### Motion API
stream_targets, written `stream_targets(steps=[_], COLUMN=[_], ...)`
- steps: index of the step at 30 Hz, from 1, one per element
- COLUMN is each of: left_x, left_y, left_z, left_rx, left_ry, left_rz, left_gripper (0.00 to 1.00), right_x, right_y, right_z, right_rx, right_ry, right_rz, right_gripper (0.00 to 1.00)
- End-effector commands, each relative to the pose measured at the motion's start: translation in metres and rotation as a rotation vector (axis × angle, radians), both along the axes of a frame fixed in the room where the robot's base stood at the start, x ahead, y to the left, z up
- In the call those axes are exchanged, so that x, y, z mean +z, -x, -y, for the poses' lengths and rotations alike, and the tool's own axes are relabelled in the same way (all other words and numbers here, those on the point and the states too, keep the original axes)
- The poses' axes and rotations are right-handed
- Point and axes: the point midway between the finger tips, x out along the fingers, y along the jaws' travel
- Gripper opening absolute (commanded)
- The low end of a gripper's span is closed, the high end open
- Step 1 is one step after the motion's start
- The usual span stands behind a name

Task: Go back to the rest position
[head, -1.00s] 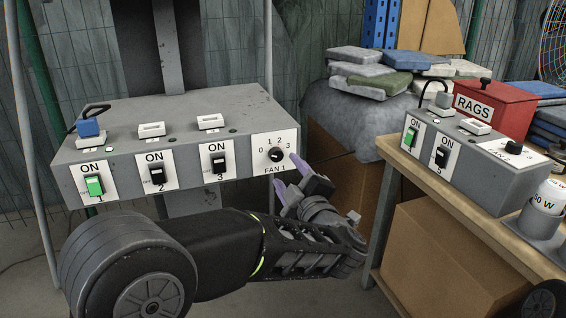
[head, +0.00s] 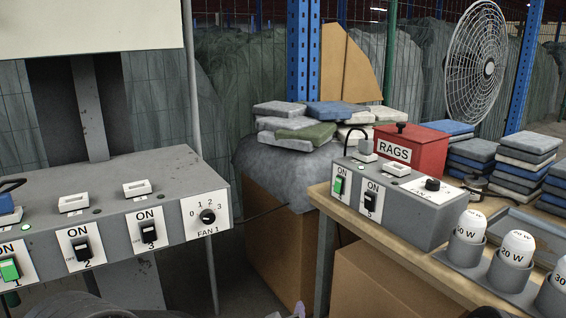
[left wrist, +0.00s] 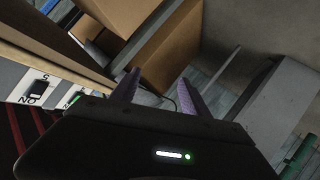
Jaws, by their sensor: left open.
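My left gripper is open and empty in the left wrist view (left wrist: 158,88), its two purple fingers apart with boxes and floor beyond them. In the head view only bits of my left arm show at the bottom edge. My right gripper is not in view. The grey switch box (head: 110,200) on the left carries switches 1, 2 and 3 and the FAN 1 knob (head: 208,216). Switch 1 (head: 9,268) is lit green. Switch 2 (head: 81,249) and switch 3 (head: 148,233) are dark. Nothing touches the box.
A wooden table (head: 395,250) on the right holds a second switch box (head: 420,214), a red RAGS box (head: 412,150) and several white bulbs (head: 515,249) in holders. Cardboard boxes (head: 285,243) stand between the two benches. A wire fan (head: 480,62) stands behind.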

Motion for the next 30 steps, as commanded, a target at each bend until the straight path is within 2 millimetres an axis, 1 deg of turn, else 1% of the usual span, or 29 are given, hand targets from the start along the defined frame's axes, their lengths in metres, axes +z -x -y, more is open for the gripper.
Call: stream_targets(steps=[1, 2, 3, 5, 6, 8, 9, 11, 12, 14, 15, 18, 21, 23, 24, 25, 30], left_x=[-0.041, -0.063, -0.093, -0.133, -0.158, -0.191, -0.21, -0.232, -0.244, -0.259, -0.268, -0.287, -0.302, -0.309, -0.292, -0.282, -0.243], left_y=[0.016, 0.028, 0.044, 0.073, 0.094, 0.126, 0.148, 0.178, 0.197, 0.222, 0.239, 0.276, 0.298, 0.304, 0.303, 0.303, 0.305], left_z=[-0.005, -0.006, -0.009, -0.016, -0.022, -0.03, -0.036, -0.044, -0.048, -0.055, -0.059, -0.07, -0.083, -0.095, -0.095, -0.093, -0.091], left_rx=[-0.056, -0.094, -0.142, -0.208, -0.251, -0.306, -0.338, -0.377, -0.4, -0.423, -0.435, -0.432, -0.38, -0.334, -0.332, -0.338, -0.344], left_ry=[-0.046, -0.07, -0.098, -0.133, -0.15, -0.166, -0.172, -0.172, -0.167, -0.155, -0.142, -0.095, -0.034, -0.002, -0.001, -0.004, -0.004], left_rz=[-0.089, -0.14, -0.21, -0.316, -0.387, -0.486, -0.549, -0.629, -0.679, -0.744, -0.785, -0.876, -0.945, -0.974, -0.971, -0.969, -0.972], left_gripper=[0.54, 0.54, 0.54, 0.54, 0.54, 0.54, 0.54, 0.54, 0.54, 0.54, 0.54, 0.54, 0.54, 0.54, 0.54, 0.54, 0.54], right_x=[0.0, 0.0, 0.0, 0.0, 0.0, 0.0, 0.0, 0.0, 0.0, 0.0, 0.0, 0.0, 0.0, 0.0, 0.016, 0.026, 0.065], right_y=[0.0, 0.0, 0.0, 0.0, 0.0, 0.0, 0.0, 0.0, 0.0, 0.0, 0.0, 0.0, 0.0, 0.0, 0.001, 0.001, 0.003], right_z=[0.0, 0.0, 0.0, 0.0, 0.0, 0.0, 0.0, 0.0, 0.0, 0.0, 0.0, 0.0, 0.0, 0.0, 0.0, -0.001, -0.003], right_rx=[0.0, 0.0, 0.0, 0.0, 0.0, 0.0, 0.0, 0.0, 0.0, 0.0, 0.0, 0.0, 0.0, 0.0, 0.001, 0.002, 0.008], right_ry=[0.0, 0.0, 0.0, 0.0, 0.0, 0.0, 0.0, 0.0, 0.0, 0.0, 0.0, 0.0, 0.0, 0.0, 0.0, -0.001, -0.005], right_rz=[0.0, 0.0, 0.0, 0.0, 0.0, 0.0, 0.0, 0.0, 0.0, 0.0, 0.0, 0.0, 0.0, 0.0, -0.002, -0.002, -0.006], right_gripper=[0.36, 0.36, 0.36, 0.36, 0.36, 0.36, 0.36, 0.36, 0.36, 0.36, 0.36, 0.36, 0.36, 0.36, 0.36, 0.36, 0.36])
